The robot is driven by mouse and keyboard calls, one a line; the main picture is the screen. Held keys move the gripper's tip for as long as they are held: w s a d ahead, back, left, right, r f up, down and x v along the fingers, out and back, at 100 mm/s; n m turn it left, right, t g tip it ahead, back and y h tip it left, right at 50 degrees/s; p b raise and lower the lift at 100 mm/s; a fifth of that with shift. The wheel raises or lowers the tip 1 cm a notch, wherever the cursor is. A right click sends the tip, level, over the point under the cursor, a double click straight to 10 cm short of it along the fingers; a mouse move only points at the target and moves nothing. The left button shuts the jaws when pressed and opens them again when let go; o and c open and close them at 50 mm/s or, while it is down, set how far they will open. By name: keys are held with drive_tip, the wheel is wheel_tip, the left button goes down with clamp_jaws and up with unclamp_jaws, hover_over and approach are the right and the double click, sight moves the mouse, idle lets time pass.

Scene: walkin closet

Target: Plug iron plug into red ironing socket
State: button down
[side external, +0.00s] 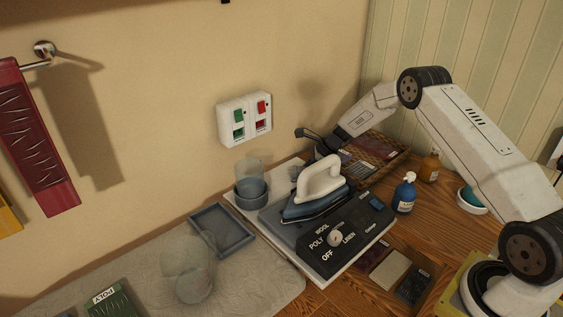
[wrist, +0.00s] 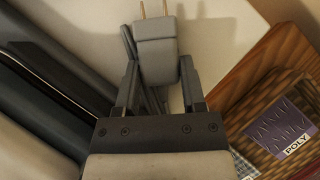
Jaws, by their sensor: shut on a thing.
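My gripper (wrist: 158,88) is shut on the grey iron plug (wrist: 157,52), with a finger on each side of it. Two brass prongs stick out from the plug's far end, away from my gripper. The red ironing socket (side external: 261,126) is the right one on a white wall box (side external: 244,118), below a red switch. In the side external view my gripper (side external: 318,146) is apart from the box, to its right and slightly lower, above the back of the iron (side external: 318,192). The plug is small and dark there. The socket cannot be made out in the wrist view.
A green socket (side external: 238,132) is beside the red one. A woven tray (side external: 400,158) with cloths lies behind, near blue and orange bottles. The wall before the box is clear.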

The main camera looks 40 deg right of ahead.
drive_tip(key=shift+r, duration=2.9)
drive_tip(key=shift+w+a+r+m+h, duration=0.1)
drive_tip(key=shift+a+r+m+h, duration=0.25)
drive_tip(key=shift+a+m, duration=0.2)
drive_tip(key=w+a+r+m+t+h, duration=0.2)
drive_tip(key=a+r+m+h, duration=0.2)
drive_tip(key=a+r+m, duration=0.2)
drive_tip(key=shift+a+r+m, duration=0.2)
drive_tip(key=shift+r+m, duration=0.75)
drive_tip(key=shift+w, duration=0.2)
drive_tip(key=shift+w, duration=2.1)
drive_tip(key=shift+w, duration=0.1)
idle(0.6)
